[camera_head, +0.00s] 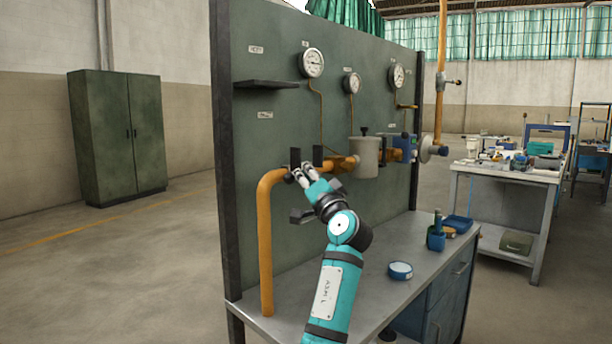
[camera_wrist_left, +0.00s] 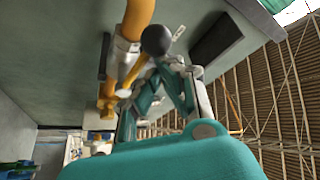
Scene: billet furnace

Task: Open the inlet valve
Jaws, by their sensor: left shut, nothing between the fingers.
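My left gripper (camera_head: 304,172) is at the horizontal run of the orange pipe (camera_head: 266,225) on the green panel, its fingers shut with nothing between them. In the left wrist view, the closed fingers (camera_wrist_left: 176,66) are close beside a yellow lever (camera_wrist_left: 139,75) with a round black knob (camera_wrist_left: 156,40). Whether they touch the lever or knob I cannot tell. The lever stands off a pale valve body (camera_wrist_left: 126,48) on the orange pipe. In the head view my gripper mostly hides this valve. My right gripper is in neither view.
The panel (camera_head: 262,120) carries gauges (camera_head: 312,63) and a small dark shelf (camera_head: 266,84). A grey cylinder (camera_head: 364,157) is on the pipe right of my gripper.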

